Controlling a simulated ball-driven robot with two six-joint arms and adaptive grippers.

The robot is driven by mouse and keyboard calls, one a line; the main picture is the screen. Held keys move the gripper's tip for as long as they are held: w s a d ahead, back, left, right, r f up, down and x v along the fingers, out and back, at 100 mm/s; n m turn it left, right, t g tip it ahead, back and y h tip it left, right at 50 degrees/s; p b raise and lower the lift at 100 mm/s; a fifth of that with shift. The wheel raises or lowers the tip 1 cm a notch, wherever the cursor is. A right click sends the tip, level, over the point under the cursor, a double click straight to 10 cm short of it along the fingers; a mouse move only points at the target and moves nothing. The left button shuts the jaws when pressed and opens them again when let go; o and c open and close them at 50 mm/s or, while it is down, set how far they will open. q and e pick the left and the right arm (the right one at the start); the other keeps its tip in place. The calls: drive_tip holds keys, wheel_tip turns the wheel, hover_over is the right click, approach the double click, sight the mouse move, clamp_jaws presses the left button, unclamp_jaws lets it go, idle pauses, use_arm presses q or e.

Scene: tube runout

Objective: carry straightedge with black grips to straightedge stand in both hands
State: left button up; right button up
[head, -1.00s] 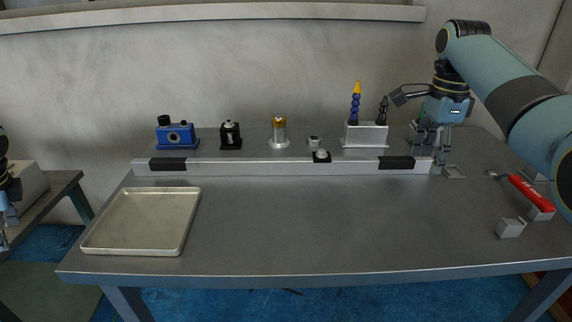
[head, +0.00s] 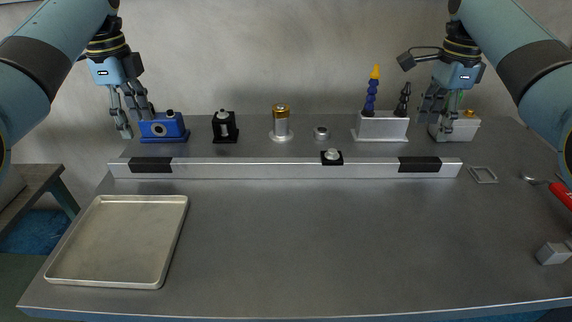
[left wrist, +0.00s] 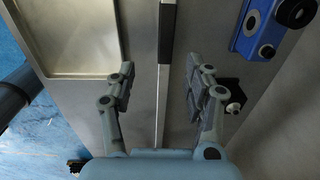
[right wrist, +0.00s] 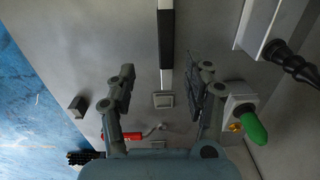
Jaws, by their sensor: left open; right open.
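The straightedge (head: 285,169) is a long silver bar lying across the back of the table. It has a left black grip (head: 151,166) and a right black grip (head: 419,164). My left gripper (head: 136,120) is open and empty, raised above the left end. In the left wrist view the bar runs between its fingers and the left grip (left wrist: 167,40) is ahead. My right gripper (head: 438,119) is open and empty, raised near the right end. In the right wrist view the right grip (right wrist: 166,38) is ahead of its fingers. I cannot tell which thing is the stand.
Behind the bar stand a blue device (head: 163,128), a black fixture (head: 225,127), a gold-topped post (head: 281,124) and a nozzle block (head: 381,127). A small black piece (head: 332,157) touches the bar. A tray (head: 176,243) lies front left. The front middle is clear.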

sight(152, 159)
use_arm(q)
drive_tip(key=f, duration=0.1)
drive_tip(key=w+f, duration=0.1)
drive_tip(key=f, duration=0.2)
drive_tip(key=shift+w+d, duration=0.1)
drive_tip(key=shift+w, duration=0.25)
use_arm(e)
drive_tip(key=f, duration=0.1)
drive_tip(key=w+f, duration=0.1)
drive_tip(key=f, duration=0.2)
drive_tip(key=shift+w, duration=0.35)
use_arm(q)
wheel_tip(152, 159, down, 7)
drive_tip(key=shift+s+f, duration=0.1)
drive_tip(key=shift+s, duration=0.05)
use_arm(e)
wheel_tip(152, 159, down, 7)
drive_tip(key=shift+s+f, duration=0.1)
drive_tip(key=shift+s, duration=0.05)
use_arm(q)
drive_tip(key=shift+s+f, duration=0.1)
drive_tip(key=shift+f, duration=0.05)
use_arm(e)
drive_tip(key=shift+s+f, duration=0.15)
use_arm(q)
clamp_jaws()
use_arm(e)
clamp_jaws()
